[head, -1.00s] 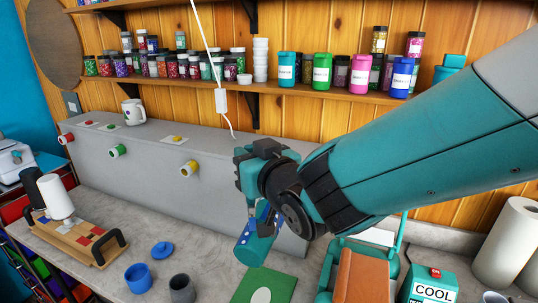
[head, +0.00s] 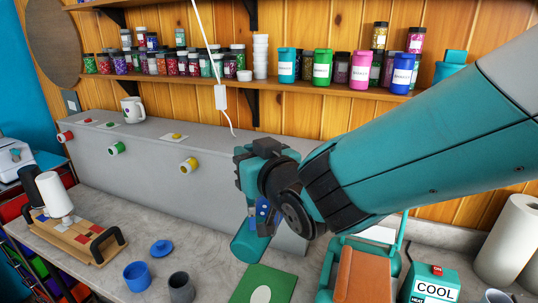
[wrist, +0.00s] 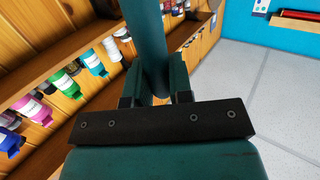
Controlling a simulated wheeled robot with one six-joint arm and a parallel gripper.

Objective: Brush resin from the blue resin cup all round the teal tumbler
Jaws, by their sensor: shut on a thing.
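My gripper (wrist: 155,97) is shut on a teal cylinder, which looks like the teal tumbler (wrist: 146,35); it runs away between the fingers in the wrist view. In the head view the tumbler (head: 247,245) slants down to the left below my wrist, above the counter. A blue patch shows on or beside its upper part, partly covered by my wrist. The fingers are hard to make out in the head view. The blue resin cup (head: 137,277) stands on the counter at the lower left, apart from the tumbler. I see no brush clearly.
A blue lid (head: 161,248) and a grey cup (head: 180,284) are near the resin cup. A green mat (head: 278,279) with a white oval lies below the tumbler. A heat press (head: 362,276) stands to the right. A long grey box (head: 140,165) lies behind, under jar shelves.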

